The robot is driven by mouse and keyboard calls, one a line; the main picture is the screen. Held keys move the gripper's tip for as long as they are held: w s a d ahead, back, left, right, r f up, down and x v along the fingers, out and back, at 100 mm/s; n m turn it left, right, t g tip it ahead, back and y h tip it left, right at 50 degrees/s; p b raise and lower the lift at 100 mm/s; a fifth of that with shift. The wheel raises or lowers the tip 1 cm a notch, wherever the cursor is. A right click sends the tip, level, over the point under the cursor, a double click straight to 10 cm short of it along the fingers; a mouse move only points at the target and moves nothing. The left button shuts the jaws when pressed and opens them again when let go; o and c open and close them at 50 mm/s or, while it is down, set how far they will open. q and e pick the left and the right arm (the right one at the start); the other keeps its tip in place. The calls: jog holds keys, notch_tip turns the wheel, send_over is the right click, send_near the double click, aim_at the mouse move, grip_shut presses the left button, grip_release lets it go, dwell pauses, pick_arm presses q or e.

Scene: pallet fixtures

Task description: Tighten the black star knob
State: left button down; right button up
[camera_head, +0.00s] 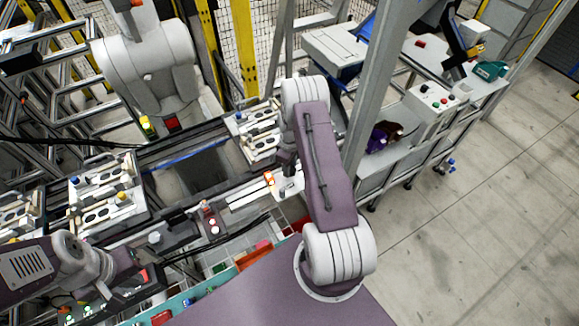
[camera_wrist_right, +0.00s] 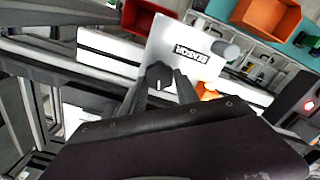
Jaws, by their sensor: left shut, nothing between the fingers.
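The knob is too small to make out there. My left gripper (camera_head: 138,262) is shut and empty above the near left side of the fixture.
An orange light (camera_head: 269,179) glows beside the white plate. Pallets with fixtures (camera_head: 104,197) sit on the conveyor at left and behind my right gripper (camera_head: 255,135). Red and orange bins (camera_head: 254,256) line the near edge. A grey post (camera_head: 385,75) stands right of my right arm.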

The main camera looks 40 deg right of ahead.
grip_shut()
jog(key=shift+f+m, duration=0.1)
jog(key=shift+m, duration=0.2)
jog(key=m+b, duration=0.2)
jog(key=m, duration=0.1)
jog(key=shift+d, duration=0.1)
jog(key=m+b, duration=0.2)
jog(key=m, duration=0.3)
jog(key=shift+d, duration=0.1)
jog(key=m+b, duration=0.1)
jog(key=m, duration=0.4)
jog(key=shift+s+d+m, duration=0.1)
jog(key=shift+m, duration=0.3)
jog(key=m+b, duration=0.1)
jog(key=m, duration=0.3)
jog(key=shift+s+m, duration=0.1)
jog(key=shift+m, duration=0.3)
